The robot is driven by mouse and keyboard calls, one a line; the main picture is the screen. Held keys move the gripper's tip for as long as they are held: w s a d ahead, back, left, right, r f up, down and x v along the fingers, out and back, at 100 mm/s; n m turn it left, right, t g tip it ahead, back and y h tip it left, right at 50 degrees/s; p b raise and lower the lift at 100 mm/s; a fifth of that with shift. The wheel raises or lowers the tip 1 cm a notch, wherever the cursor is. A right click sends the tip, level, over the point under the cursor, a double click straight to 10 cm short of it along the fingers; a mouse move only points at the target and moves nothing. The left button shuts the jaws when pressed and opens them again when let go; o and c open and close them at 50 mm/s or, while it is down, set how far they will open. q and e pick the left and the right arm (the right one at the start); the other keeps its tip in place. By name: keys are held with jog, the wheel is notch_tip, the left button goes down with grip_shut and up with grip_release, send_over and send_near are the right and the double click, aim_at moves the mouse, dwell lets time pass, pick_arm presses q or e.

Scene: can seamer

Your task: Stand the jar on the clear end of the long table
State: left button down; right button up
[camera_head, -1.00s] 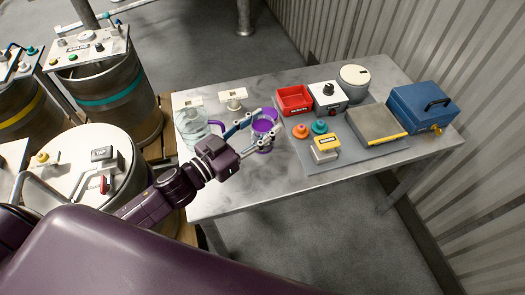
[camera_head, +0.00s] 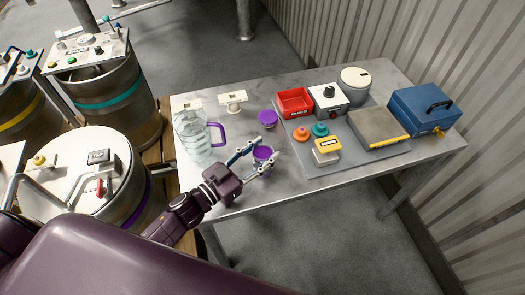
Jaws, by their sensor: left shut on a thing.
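My left gripper (camera_head: 272,150) is over the front part of the long table (camera_head: 225,203). It is shut on a small purple-topped jar (camera_head: 262,154), with a finger on each side. The jar looks upright; its body is partly hidden by the fingers, and I cannot tell whether its base touches the table. My right gripper is not in view.
A clear jug (camera_head: 191,136) with a purple handle stands left of the gripper, with white fittings (camera_head: 232,98) behind. A grey mat (camera_head: 310,170) with several tools and boxes fills the table's middle and right. Drums (camera_head: 118,110) stand at left.

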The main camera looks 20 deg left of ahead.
pick_arm(q)
jog(key=shift+f, duration=0.15)
jog(key=c, duration=1.1)
grip_release()
jog(key=shift+c, duration=0.2)
jog(key=shift+r, duration=0.2)
jog(key=shift+s+a+f, duration=0.15)
jog(key=shift+s+a, duration=0.05)
jog(key=shift+s, duration=0.1)
jog(key=b+v, duration=0.1)
jog(key=v, duration=0.9)
jog(key=shift+s, duration=0.25)
jog(key=shift+s+a, duration=0.3)
jog(key=shift+s, duration=0.1)
